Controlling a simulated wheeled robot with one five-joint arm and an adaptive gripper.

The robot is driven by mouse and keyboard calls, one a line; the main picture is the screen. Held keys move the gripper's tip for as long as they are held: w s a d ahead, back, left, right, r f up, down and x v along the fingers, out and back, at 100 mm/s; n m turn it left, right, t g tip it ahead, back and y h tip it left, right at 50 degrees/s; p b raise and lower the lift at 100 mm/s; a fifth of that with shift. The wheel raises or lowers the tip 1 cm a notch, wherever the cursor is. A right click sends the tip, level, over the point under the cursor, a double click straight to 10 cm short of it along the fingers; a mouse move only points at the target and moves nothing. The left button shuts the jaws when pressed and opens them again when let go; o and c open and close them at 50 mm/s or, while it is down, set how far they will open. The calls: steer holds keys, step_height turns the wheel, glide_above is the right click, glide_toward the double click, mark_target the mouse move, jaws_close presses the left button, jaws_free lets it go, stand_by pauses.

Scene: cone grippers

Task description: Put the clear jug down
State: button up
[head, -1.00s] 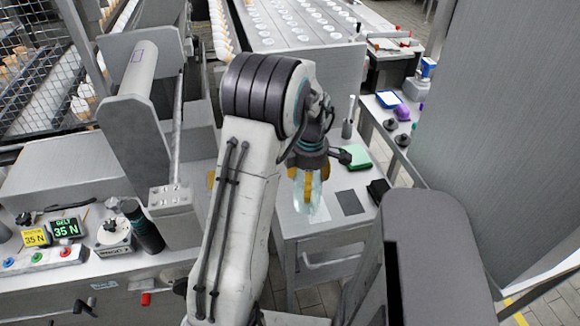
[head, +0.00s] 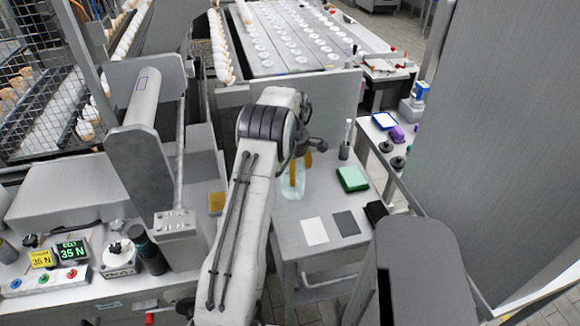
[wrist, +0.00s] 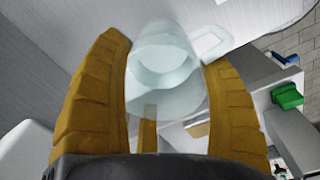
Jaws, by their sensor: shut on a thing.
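The clear jug (head: 291,188) is see-through and pale. It shows over the left part of the small grey table (head: 295,258), left of and behind a white square (head: 314,231). My gripper (head: 299,172) has yellow ribbed fingers and is shut on the jug. In the wrist view the jug (wrist: 165,80) sits between the two fingers, with its round body and handle (wrist: 215,40) showing. My arm hides part of the jug in the head view. I cannot tell whether its base touches the table.
A dark square (head: 346,223), a green block (head: 352,179), a black item (head: 376,211) and a dark cylinder with a pale stick (head: 345,150) are on the table. A grey panel (head: 315,105) rises behind it. A machine stands left.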

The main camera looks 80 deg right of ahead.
steer(key=shift+w+d+p, duration=0.25)
steer(key=shift+d, duration=0.35)
steer(key=shift+w+d+p, duration=0.25)
steer(key=shift+d, duration=0.35)
steer(key=shift+w+d+p, duration=0.25)
steer(key=shift+d, duration=0.35)
steer(key=shift+f+p, duration=0.6)
steer(key=shift+f, duration=1.15)
steer(key=shift+f, duration=0.1)
steer(key=o, duration=1.3)
steer(key=r+b, duration=0.1)
steer(key=r, duration=1.1)
steer(key=shift+a+r, duration=0.1)
steer(key=shift+a, duration=0.1)
